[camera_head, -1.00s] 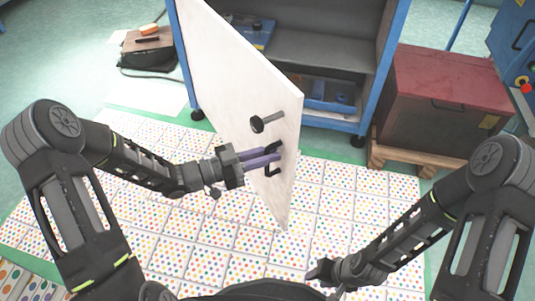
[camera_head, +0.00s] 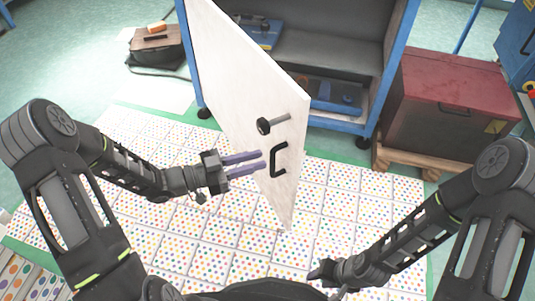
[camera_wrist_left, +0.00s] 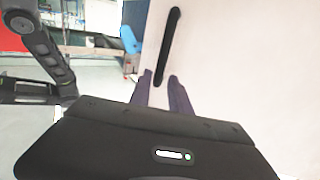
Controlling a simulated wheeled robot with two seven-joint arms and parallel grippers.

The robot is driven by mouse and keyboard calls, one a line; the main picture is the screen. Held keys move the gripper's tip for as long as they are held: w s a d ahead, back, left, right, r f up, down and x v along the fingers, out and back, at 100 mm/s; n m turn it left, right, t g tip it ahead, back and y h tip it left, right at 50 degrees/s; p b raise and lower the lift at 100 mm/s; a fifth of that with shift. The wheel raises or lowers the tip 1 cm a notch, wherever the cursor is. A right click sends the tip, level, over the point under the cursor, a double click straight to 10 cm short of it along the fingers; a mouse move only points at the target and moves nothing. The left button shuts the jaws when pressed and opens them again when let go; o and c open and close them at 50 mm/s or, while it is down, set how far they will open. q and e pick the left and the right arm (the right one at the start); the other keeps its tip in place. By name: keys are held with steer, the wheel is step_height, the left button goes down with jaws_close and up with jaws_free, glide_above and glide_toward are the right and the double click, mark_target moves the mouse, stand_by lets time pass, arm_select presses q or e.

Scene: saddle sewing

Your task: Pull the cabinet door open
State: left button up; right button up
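The white cabinet door (camera_head: 238,95) stands swung open toward me from the blue cabinet (camera_head: 399,65). It carries a black C-shaped handle (camera_head: 274,160) and, above it, a dark round knob (camera_head: 264,126).
A dark red-topped box (camera_head: 445,95) stands on a wooden pallet (camera_head: 425,158) right of the cabinet. A black bag (camera_head: 155,55) lies at the back left. The dotted floor tiles (camera_head: 230,245) between my arms are clear. The cabinet shelves hold blue cases (camera_head: 333,97).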

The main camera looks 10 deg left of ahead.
arm_select(q)
steer(key=shift+v, duration=1.15)
steer(key=shift+c, duration=0.3)
